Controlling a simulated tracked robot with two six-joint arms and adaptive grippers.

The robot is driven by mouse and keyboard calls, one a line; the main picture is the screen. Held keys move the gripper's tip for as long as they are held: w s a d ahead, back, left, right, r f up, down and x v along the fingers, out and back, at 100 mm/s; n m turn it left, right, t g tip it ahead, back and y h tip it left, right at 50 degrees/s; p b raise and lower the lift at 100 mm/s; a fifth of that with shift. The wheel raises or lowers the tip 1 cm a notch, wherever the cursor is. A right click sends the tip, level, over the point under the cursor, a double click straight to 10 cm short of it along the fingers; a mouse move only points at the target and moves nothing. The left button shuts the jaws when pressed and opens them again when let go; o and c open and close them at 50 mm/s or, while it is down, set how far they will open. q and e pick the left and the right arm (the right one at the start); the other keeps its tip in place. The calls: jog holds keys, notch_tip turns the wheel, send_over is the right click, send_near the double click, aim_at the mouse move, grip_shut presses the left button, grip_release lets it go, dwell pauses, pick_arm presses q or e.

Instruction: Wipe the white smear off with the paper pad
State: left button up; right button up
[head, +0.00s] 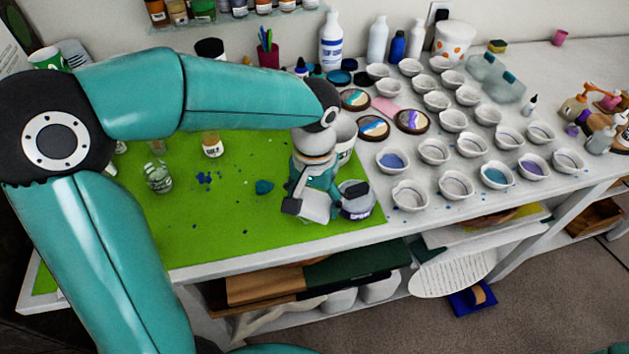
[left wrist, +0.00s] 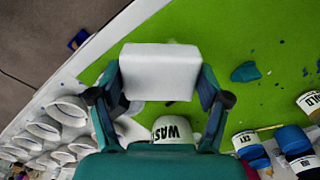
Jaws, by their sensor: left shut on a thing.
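My left gripper (head: 308,205) is low over the front right part of the green mat (head: 230,235). In the left wrist view, the gripper (left wrist: 160,88) is shut on the white paper pad (left wrist: 160,65), with one finger on each side. The pad also shows in the head view (head: 316,208). I cannot tell whether the pad touches the mat. No white smear shows clearly; the pad and gripper hide the mat beneath them. My right gripper is not in view.
A white cup marked "WAS" (left wrist: 175,130) is close by in the wrist view. A teal blob (head: 264,187) and blue specks lie on the mat. Several small bowls (head: 432,151) fill the table to the right.

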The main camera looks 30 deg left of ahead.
pick_arm(q)
jog(key=shift+r+p, duration=0.95)
jog(key=shift+r, duration=0.65)
jog(key=shift+f, duration=0.1)
